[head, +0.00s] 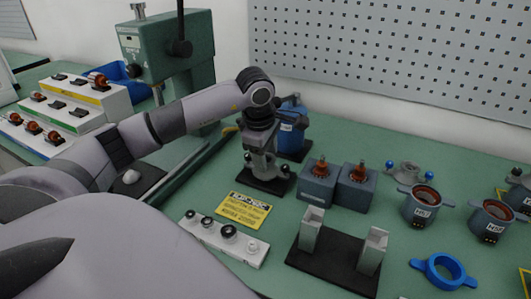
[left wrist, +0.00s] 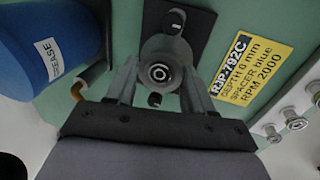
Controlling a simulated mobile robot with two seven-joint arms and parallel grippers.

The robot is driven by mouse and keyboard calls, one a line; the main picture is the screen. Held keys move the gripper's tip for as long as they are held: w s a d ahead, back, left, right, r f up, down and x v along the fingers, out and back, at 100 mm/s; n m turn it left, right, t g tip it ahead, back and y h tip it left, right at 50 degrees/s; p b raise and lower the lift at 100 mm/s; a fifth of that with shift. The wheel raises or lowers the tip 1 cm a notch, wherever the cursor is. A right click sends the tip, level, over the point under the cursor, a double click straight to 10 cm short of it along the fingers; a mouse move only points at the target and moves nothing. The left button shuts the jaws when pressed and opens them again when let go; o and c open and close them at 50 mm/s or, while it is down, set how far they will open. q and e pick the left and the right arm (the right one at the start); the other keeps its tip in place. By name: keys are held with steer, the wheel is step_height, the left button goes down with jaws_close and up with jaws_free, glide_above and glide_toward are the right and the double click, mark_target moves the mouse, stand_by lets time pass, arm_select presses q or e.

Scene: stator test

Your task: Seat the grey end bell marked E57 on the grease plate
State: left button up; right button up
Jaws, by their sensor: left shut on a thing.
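The grey end bell (head: 262,165) is between the fingers of my left gripper (head: 260,153). In the left wrist view the end bell (left wrist: 160,72) shows from above, with a round bore and dark knobs on its ears. My left gripper (left wrist: 158,88) is shut on it, a finger on each side. The black grease plate (head: 264,187) lies directly below it; part of the plate (left wrist: 195,30) also shows in the left wrist view. I cannot tell whether the bell touches the plate. No E57 mark is readable. My right gripper is not in view.
A blue grease can (left wrist: 50,45) stands beside the plate. A yellow sign (head: 243,209) and a white strip with rings (head: 222,238) lie in front. Two grey blocks with copper rotors (head: 337,184) stand to the right. Another grey end bell (head: 408,171) lies farther right.

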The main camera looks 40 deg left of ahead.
arm_select(q)
steer(key=shift+f+b, duration=0.45)
steer(key=shift+f, duration=0.15)
steer(key=o, duration=1.4)
steer(key=shift+v, duration=3.6)
